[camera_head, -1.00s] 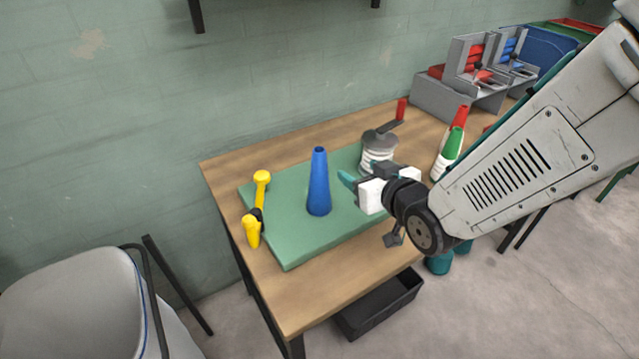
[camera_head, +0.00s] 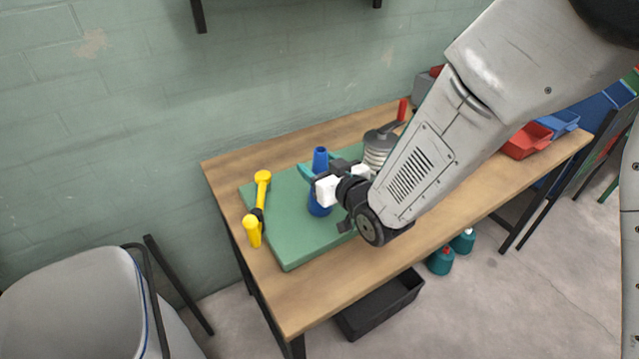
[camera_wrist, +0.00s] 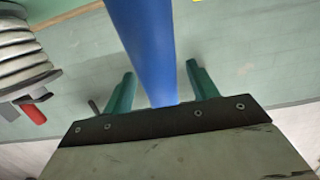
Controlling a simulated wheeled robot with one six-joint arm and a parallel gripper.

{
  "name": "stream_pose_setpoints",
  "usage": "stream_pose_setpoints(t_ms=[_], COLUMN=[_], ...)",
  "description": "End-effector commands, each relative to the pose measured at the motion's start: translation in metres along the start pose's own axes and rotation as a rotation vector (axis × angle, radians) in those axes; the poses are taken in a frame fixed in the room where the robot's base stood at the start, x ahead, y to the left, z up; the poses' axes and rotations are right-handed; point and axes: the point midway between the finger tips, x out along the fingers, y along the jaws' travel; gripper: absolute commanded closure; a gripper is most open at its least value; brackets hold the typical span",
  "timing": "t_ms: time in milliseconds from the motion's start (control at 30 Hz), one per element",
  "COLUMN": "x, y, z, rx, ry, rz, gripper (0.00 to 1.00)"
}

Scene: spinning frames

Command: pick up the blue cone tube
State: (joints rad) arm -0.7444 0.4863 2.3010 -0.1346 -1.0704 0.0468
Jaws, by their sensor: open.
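The blue cone tube (camera_head: 320,207) stands upright on the green mat (camera_head: 287,238), partly hidden behind my gripper in the head view. My gripper (camera_head: 306,172) is at the tube, at about its middle height. In the wrist view the blue cone tube (camera_wrist: 146,45) runs between the two green fingers of my gripper (camera_wrist: 161,82). The fingers are open, one on each side of the tube, with a visible gap on both sides.
A yellow tool (camera_head: 258,210) lies at the mat's left edge. A stack of grey-white discs with a red handle (camera_head: 378,148) stands behind my arm; it also shows in the wrist view (camera_wrist: 22,50). Red and blue bins (camera_head: 527,140) sit at the table's right end.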

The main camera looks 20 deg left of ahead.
Motion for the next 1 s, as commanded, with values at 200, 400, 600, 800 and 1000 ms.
stream_pose_setpoints(t_ms=[200,400,600,800,1000], x=[0.000,0.000,0.000,-0.002,-0.005], y=[0.000,0.000,-0.001,0.000,0.000], z=[0.000,0.000,0.000,-0.008,-0.032], rx=[0.000,0.000,0.000,0.000,0.000], ry=[-0.001,-0.001,-0.001,0.000,0.004], rz=[0.000,0.000,-0.001,0.000,0.001], gripper=[0.58,1.00,1.00,1.00,1.00])
